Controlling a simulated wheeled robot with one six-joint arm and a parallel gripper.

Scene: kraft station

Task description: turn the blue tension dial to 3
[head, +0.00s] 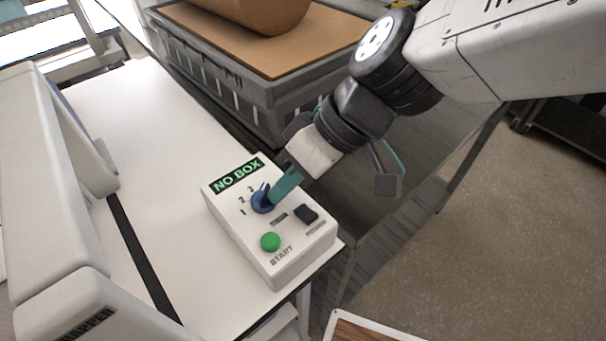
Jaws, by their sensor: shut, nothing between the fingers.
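The blue tension dial (261,203) is on the top face of a white control box (248,237). The numbers 1, 2 and 3 show along the dial's left and upper side. Marks further round are hidden or too small to read. My gripper (281,190) comes in from the upper right, shut and with nothing held. Its teal fingertips are at the dial's right side and cover part of it. I cannot tell whether they touch it. Which number the dial points at is not clear.
The box also has a "NO BOX" display (238,175), a green START button (270,242) and a black switch (306,214). It stands at the right edge of a white table (150,130). A grey crate (250,95) is behind. A white machine frame (50,200) stands left.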

